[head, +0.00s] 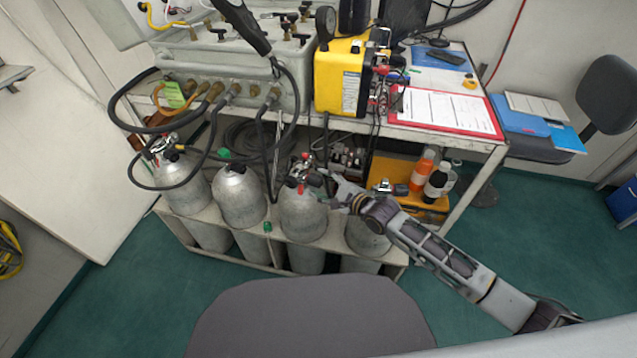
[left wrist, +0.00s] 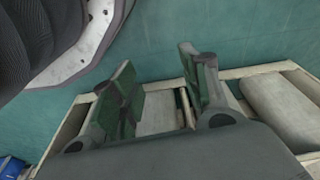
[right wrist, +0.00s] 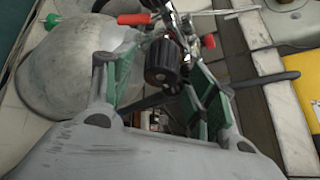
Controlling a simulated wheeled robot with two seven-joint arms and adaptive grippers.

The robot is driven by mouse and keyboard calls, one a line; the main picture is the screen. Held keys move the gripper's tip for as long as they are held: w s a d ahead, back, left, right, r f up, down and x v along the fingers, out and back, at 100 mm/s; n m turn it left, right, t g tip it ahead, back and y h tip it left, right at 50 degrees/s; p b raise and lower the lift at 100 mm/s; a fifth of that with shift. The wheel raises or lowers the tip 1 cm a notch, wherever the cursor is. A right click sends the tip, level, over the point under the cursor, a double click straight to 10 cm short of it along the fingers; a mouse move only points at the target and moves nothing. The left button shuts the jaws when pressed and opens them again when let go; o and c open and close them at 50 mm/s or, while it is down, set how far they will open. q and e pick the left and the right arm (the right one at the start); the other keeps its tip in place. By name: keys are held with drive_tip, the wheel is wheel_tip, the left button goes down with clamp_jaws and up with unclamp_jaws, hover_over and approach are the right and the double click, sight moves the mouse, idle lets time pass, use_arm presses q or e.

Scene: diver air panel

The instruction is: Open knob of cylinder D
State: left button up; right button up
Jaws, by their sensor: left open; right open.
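Several grey gas cylinders stand in a low rack under the bench. I can read no letter on them, so I cannot tell which is cylinder D. The third cylinder from the left (head: 303,215) has a valve with red parts and a black knob (right wrist: 163,62). My right gripper (head: 333,188) is at this valve, coming from the right. In the right wrist view its open fingers (right wrist: 155,82) stand either side of the black knob, with no clear contact. My left gripper (left wrist: 156,62) is open and empty above the rack; it does not show in the head view.
The rack's pale frame (head: 395,258) surrounds the cylinders. Black hoses (head: 130,125) hang from the grey panel box (head: 225,65) on the bench. Orange and black bottles (head: 422,170) stand right of the valves. A grey chair-like shape (head: 310,315) fills the lower front.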

drive_tip(key=shift+x, duration=0.75)
drive_tip(key=shift+w+a+f, duration=0.15)
drive_tip(key=shift+w+a, duration=0.25)
drive_tip(key=shift+w, duration=0.05)
use_arm(q)
drive_tip(key=shift+w+d+r, duration=0.15)
drive_tip(key=shift+d+r, duration=0.05)
drive_tip(key=shift+r, duration=0.45)
drive_tip(key=shift+w+d+r, duration=0.15)
drive_tip(key=shift+r, duration=0.45)
drive_tip(key=shift+s, duration=0.1)
use_arm(e)
drive_tip(key=shift+c, duration=0.9)
use_arm(q)
drive_tip(key=shift+s+f, duration=0.15)
drive_tip(key=shift+f, duration=0.05)
use_arm(e)
drive_tip(key=c, duration=0.8)
